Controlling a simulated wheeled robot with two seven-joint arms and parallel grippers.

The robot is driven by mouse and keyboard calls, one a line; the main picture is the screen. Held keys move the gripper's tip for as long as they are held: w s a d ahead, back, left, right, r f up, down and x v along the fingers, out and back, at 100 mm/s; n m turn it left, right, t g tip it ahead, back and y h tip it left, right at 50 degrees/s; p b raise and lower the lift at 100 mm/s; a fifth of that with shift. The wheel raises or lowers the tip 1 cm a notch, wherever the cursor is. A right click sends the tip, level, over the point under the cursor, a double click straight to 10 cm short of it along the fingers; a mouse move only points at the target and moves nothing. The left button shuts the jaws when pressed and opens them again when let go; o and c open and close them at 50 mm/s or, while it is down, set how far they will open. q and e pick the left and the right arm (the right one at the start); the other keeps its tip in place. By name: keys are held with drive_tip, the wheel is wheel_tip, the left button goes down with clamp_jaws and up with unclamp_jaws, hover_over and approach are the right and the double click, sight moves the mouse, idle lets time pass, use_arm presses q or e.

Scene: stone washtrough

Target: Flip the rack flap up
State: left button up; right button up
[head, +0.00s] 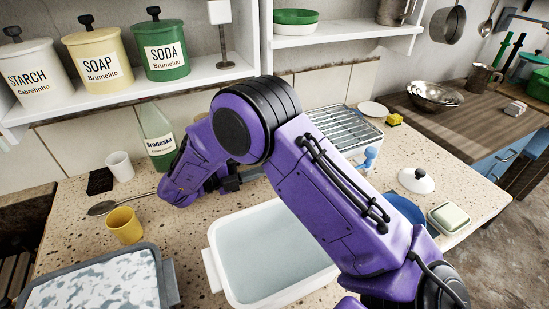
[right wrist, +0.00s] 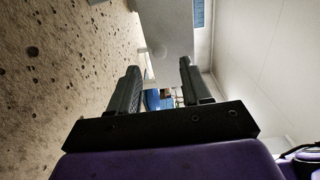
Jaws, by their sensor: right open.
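The dish rack (head: 345,128), a pale metal rack with parallel bars, stands on the speckled stone counter behind my right arm. Its near left part is hidden by the arm, and I cannot make out which part is the flap or how it stands. My right gripper (head: 236,181) is low over the counter to the left of the rack, mostly hidden by its own wrist. In the right wrist view its two black fingers (right wrist: 160,88) are apart with nothing held between them. A pale grey panel (right wrist: 167,32) lies beyond the fingertips. My left gripper is out of view.
A green bottle (head: 157,136), white cup (head: 120,166) and yellow cup (head: 124,225) stand left of the gripper. A white basin (head: 213,270) is in front. A blue-handled item (head: 370,156) and a white lid (head: 416,180) are right of the arm. A shelf (head: 130,93) hangs above.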

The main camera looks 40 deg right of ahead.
drive_tip(key=x, duration=0.5)
drive_tip(key=shift+d, duration=0.2)
clamp_jaws()
